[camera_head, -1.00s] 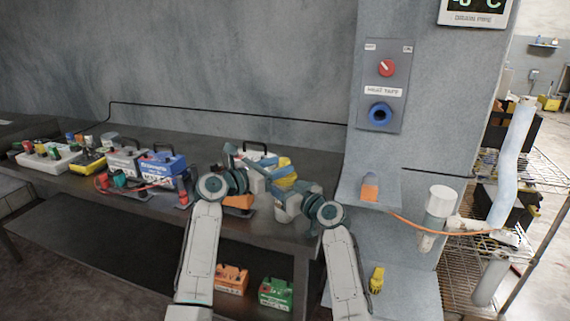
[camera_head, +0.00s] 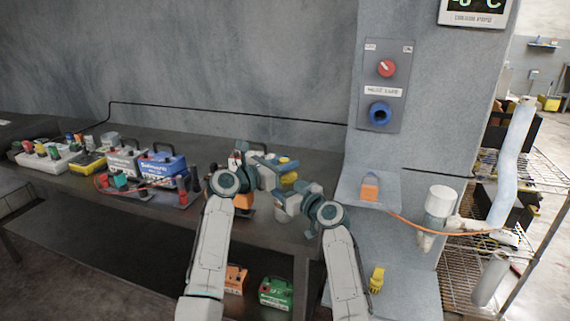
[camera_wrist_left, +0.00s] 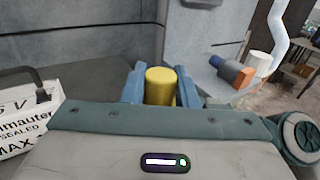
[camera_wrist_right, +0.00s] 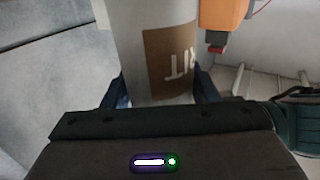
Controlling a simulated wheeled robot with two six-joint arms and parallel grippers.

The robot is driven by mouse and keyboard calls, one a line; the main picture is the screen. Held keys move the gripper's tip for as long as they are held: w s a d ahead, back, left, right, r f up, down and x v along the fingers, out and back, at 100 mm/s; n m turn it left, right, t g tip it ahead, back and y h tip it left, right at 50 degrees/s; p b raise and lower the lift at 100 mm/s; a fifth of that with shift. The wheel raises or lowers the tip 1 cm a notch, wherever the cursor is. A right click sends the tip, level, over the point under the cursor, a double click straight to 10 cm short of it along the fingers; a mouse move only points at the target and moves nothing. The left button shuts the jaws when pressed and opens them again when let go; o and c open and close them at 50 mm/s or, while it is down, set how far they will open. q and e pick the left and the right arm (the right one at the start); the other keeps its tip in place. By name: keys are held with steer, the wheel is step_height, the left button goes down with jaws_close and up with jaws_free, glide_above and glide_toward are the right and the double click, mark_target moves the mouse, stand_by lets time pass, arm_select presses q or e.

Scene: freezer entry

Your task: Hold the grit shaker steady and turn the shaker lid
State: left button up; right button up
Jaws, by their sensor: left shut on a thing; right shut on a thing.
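The grit shaker (camera_wrist_right: 135,50) is a white cylinder with a brown label, large in the right wrist view. My right gripper (camera_wrist_right: 160,88) is shut on its body, one finger on each side. The yellow shaker lid (camera_wrist_left: 160,84) stands between the blue fingers of my left gripper (camera_wrist_left: 160,92), which is shut on it. In the head view the lid (camera_head: 289,179) shows above the shaker body (camera_head: 282,213), at the bench's front edge. The arms and grippers partly hide both there.
Blue (camera_head: 164,168) and grey battery packs and cables stand left of my arms on the bench. Orange and green (camera_head: 276,292) packs sit on the shelf below. The grey wall panel with a red knob (camera_head: 387,68) rises at the right, with an orange-and-blue item (camera_head: 370,190) on its ledge.

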mark_target(285, 159)
arm_select(q)
steer(key=shift+n+t+y, duration=2.1)
steer(key=shift+n+y, duration=0.1)
steer(key=shift+y, duration=0.5)
steer(key=o, duration=1)
steer(key=shift+r, duration=0.1)
step_height(285, 159, up, 10)
steer(key=shift+f, duration=0.1)
